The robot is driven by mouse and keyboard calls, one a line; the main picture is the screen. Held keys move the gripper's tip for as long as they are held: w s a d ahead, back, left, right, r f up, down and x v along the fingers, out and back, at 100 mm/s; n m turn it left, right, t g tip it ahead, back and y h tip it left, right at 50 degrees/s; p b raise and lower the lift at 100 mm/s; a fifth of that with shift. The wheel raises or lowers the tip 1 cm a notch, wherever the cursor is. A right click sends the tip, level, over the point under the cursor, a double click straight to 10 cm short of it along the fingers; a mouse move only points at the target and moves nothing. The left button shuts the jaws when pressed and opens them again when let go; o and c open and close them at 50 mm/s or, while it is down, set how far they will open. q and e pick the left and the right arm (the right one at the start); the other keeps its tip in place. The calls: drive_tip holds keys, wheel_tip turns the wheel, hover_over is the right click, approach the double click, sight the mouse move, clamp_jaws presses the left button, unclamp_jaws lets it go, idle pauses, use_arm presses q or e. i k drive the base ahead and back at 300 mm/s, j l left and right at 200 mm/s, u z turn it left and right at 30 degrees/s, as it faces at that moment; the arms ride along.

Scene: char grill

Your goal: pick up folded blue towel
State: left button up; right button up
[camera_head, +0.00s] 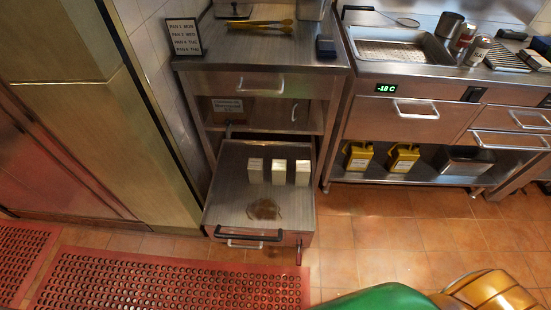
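A small dark blue block-like thing (325,47), which may be the folded blue towel, lies near the front right edge of the left steel counter (270,58). Another dark blue thing (541,46) is cut off by the right edge of the picture, and I cannot tell what it is. Neither of my grippers is in view, and nothing is seen touching either blue thing.
Below, a low steel unit (225,190) juts out, bearing three white boxes and a brown stain. Yellow containers (403,159) sit on the right shelf. Green (380,298) and golden shapes fill the bottom right.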

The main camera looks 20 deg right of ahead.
sight(325, 45)
drive_tip(key=i+l+u, duration=0.15)
drive_tip(key=l+u, duration=0.3)
drive_tip(key=l, duration=0.5)
drive_tip(key=l+u, duration=0.45)
drive_tip(key=l, duration=0.55)
